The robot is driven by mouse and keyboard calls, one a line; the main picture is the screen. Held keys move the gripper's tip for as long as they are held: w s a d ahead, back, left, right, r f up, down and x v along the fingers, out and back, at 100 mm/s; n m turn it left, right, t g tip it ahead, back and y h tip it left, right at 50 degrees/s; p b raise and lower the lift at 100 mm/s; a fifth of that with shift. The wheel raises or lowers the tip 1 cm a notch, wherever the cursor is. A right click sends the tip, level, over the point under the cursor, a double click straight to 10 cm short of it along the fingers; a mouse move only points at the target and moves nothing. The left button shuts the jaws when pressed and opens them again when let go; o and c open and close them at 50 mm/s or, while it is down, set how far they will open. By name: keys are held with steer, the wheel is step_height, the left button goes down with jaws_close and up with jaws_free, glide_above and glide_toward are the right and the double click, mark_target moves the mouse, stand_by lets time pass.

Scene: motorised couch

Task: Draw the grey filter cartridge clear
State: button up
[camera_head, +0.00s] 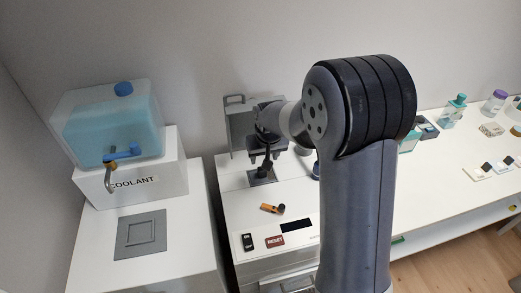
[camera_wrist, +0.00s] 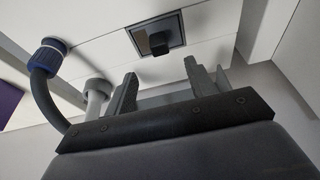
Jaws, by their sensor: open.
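A grey upright block with a loop handle on top (camera_head: 237,110) stands against the wall at the back of the white counter in the head view; it looks like the filter cartridge. My gripper (camera_head: 266,146) is just in front of its right side and partly hides it. In the wrist view my gripper (camera_wrist: 160,88) has its two fingers spread, with nothing clearly held between them. A grey strip shows behind the fingers there, but I cannot tell whether it is the cartridge. My arm hides what lies behind it in the head view.
A black knob on a square plate (camera_head: 262,174) is below my gripper; it also shows in the wrist view (camera_wrist: 158,42). An orange-and-black piece (camera_head: 271,208) lies nearer. A coolant tank (camera_head: 115,125) stands left. A blue-collared hose (camera_wrist: 47,57) is beside my gripper.

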steer(key=x, duration=1)
steer(key=shift+d+p, duration=0.15)
steer(key=shift+p, duration=0.25)
steer(key=shift+c, duration=0.3)
jaws_close()
steer(key=c, duration=0.6)
jaws_free()
steer(key=c, duration=0.4)
steer(key=shift+r, duration=0.15)
steer(key=shift+r+p, duration=3.15)
steer(key=shift+r, duration=2.7)
steer(key=shift+r, duration=0.15)
